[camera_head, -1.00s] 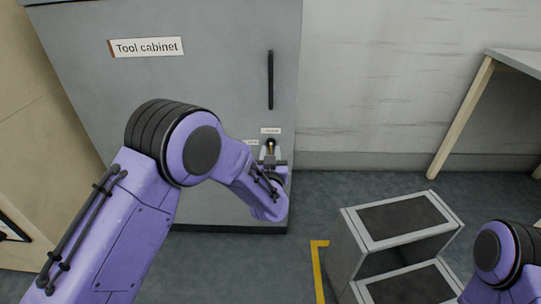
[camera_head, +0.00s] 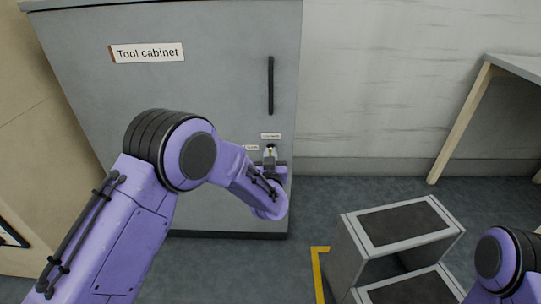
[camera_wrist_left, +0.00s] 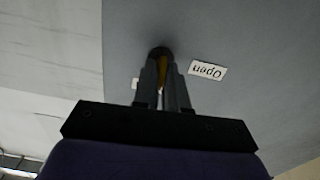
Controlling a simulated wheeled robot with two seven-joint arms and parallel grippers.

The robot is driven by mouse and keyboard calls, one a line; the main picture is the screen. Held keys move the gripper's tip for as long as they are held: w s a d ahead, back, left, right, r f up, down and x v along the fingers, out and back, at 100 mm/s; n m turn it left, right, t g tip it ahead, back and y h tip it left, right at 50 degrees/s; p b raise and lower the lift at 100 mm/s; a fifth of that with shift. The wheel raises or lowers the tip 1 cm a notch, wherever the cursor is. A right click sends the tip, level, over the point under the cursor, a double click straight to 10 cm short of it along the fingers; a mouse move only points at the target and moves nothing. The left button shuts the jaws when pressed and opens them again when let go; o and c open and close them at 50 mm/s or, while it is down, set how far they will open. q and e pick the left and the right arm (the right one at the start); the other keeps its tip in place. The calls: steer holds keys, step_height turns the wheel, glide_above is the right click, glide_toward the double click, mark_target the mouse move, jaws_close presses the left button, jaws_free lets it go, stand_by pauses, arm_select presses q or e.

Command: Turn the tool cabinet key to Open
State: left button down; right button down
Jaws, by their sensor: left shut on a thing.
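The grey tool cabinet (camera_head: 200,95) stands at the upper left in the head view, with a "Tool cabinet" sign. Low on its right side are a small label to the left (camera_head: 251,148) and one above the lock (camera_head: 271,136). In the left wrist view the "Open" label (camera_wrist_left: 207,70) appears upside down, right of the fingers. My left gripper (camera_head: 269,157) is at the lock. It is shut on the brass key (camera_wrist_left: 162,72), which shows as a narrow strip between the fingers (camera_wrist_left: 162,80). The fingers hide most of the key; I cannot tell its exact angle. My right gripper is out of view.
A black vertical handle (camera_head: 270,85) is above the lock. A grey step stool (camera_head: 345,255) stands on the floor at the lower right, near my right arm. A table (camera_head: 515,63) is at the far right. Floor between cabinet and stool is clear.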

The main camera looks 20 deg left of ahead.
arm_select(q)
steer(key=n+p, duration=0.1)
steer(key=n, duration=0.3)
steer(key=shift+r, duration=0.1)
steer(key=n+p, duration=0.1)
steer(key=n, duration=0.3)
steer(key=shift+a+n, duration=0.1)
steer(key=shift+n, duration=0.2)
steer(key=n, duration=0.4)
steer(key=shift+a+f, duration=0.1)
steer(key=shift+f, duration=0.1)
steer(key=shift+f+n, duration=0.1)
steer(key=shift+n, duration=2.3)
steer(key=c, duration=1.3)
jaws_free()
steer(key=shift+o, duration=0.2)
steer(key=shift+s, duration=0.1)
